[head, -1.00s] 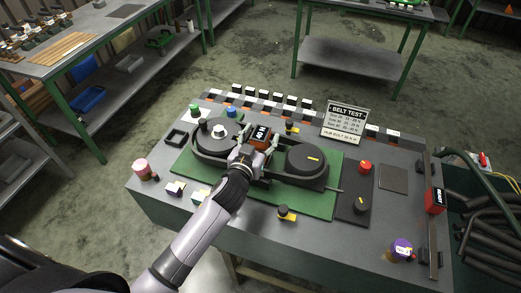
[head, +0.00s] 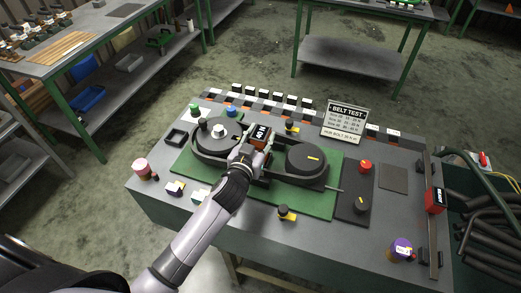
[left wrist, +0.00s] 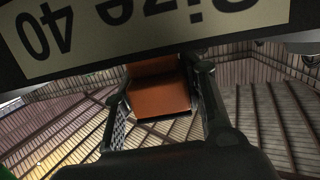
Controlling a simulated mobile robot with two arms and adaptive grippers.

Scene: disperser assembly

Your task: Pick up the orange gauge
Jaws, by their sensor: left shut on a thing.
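The orange gauge (head: 262,133), a small block with a black display and white digits, is above the belt rig between the two pulleys. My left gripper (head: 250,149) is shut on it from the near side. In the left wrist view the orange body (left wrist: 160,92) sits between the two fingers (left wrist: 163,100). I cannot tell whether the gauge still touches the rig. My right gripper is not in view.
The belt rig, with a left pulley (head: 217,137) and right pulley (head: 307,159), stands on a green mat (head: 320,204). A BELT TEST sign (head: 345,122) stands behind. A red gauge (head: 436,200) is at the right. An upside-down "Size 40" label (left wrist: 140,28) crosses the wrist view.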

